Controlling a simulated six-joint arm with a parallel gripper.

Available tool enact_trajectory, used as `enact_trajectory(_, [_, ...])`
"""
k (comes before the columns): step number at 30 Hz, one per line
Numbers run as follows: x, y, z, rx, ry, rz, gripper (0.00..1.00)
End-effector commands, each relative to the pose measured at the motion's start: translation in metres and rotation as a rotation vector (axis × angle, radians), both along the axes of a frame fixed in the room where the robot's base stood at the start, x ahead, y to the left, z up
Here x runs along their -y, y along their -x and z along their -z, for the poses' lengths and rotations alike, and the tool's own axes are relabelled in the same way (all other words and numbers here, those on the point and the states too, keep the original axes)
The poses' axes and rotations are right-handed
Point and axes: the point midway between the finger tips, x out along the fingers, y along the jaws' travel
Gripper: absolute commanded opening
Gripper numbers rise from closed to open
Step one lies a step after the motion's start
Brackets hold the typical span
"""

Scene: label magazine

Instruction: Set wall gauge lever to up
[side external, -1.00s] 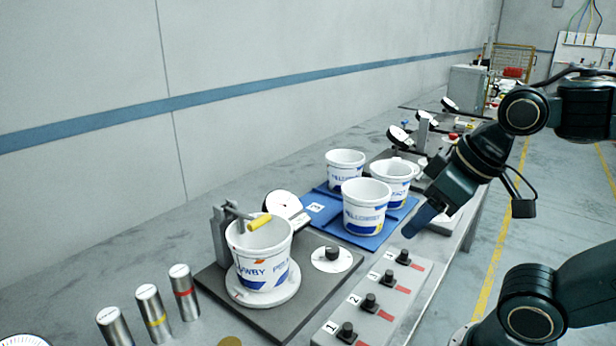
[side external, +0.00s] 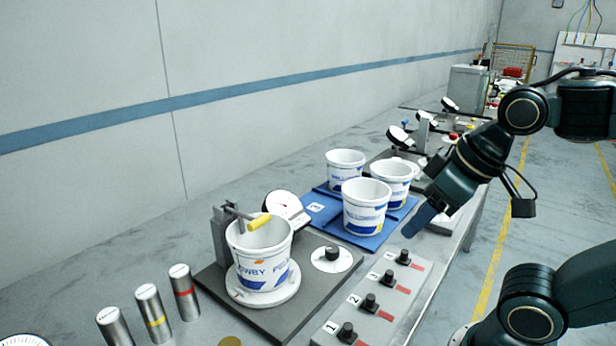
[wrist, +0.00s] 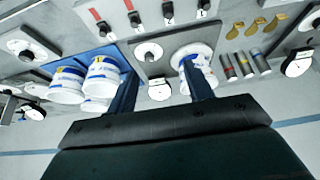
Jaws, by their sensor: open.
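A yellow-handled lever (side external: 259,222) on a grey bracket (side external: 222,235) reaches over the rim of a white bucket (side external: 262,262) in the side external view. Its handle lies near level, tilted slightly. A white dial gauge (side external: 283,206) stands behind the bucket, and I cannot read its needle. The bucket sits on a round white plate. My gripper (side external: 420,222) is well to the right of the lever, above the switch panel side, with nothing held. In the wrist view its two fingers (wrist: 160,85) are spread apart with empty space between; a finger partly covers the bucket there.
Three more buckets (side external: 366,205) stand on a blue mat (side external: 330,213) behind. A black knob (side external: 332,254) is right of the lever's bucket. A numbered switch panel (side external: 378,312) lies at the front right. Metal cylinders (side external: 150,312) stand at the front left.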

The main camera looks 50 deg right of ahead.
Motion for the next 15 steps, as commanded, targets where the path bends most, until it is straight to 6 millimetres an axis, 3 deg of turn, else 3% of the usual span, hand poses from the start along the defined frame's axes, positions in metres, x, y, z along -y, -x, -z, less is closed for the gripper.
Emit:
enact_trajectory(2, [0.0,0.0,0.0,0.0,0.0,-0.001,0.38])
enact_trajectory(8, [-0.001,-0.008,-0.007,-0.013,0.024,-0.047,0.38])
enact_trajectory(15, [-0.004,-0.039,-0.033,-0.06,0.113,-0.231,0.38])
